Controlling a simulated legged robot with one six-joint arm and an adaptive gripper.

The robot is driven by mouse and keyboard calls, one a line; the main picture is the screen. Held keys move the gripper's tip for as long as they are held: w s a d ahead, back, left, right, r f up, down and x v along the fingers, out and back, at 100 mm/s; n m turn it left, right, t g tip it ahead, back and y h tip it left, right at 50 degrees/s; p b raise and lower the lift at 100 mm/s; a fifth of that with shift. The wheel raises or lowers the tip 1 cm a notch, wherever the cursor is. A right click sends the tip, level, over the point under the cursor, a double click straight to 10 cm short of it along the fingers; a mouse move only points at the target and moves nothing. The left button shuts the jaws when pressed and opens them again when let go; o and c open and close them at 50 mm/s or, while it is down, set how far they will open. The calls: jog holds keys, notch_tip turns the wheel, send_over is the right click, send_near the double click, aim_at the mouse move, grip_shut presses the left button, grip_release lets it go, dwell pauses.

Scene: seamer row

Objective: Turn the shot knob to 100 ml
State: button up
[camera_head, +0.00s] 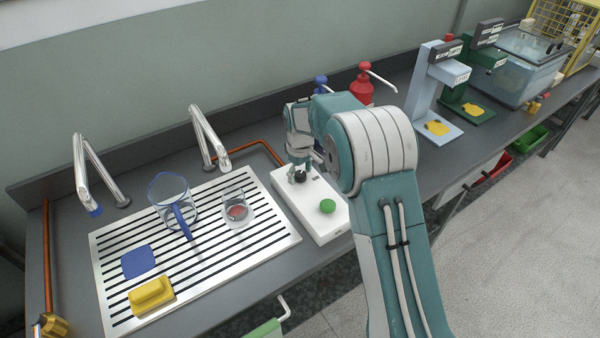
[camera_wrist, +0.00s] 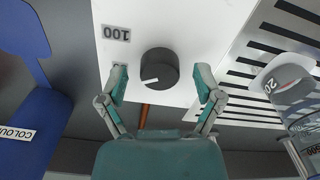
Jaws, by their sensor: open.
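The shot knob (camera_wrist: 159,66) is a dark grey round knob on a white unit (camera_wrist: 190,25). Its white pointer line points to the left and slightly down in the wrist view. An upside-down "100" label (camera_wrist: 117,33) lies up and left of it. Another label (camera_wrist: 119,84) is partly hidden by the left finger. My gripper (camera_wrist: 161,84) is open, one finger on each side of the knob's near part, with visible gaps. In the head view my gripper (camera_head: 298,168) is over the dark knob (camera_head: 300,176) on the white unit (camera_head: 334,227), which also has a green button (camera_head: 327,206).
A slotted drain tray (camera_head: 215,255) left of the unit holds a blue-rimmed jug (camera_head: 170,190), a clear beaker (camera_head: 237,210), a blue cloth (camera_head: 138,262) and a yellow sponge (camera_head: 151,295). Red (camera_head: 362,88) and blue (camera_head: 320,84) pump bottles stand behind my arm.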

jog(key=c, duration=1.2)
jog(key=shift+o, duration=0.2)
jog(key=shift+m, duration=0.3)
jog(key=m, duration=0.5)
jog(key=shift+f, duration=0.15)
jog(key=m, duration=0.6)
jog(key=shift+s, duration=0.1)
jog(key=shift+m, duration=0.3)
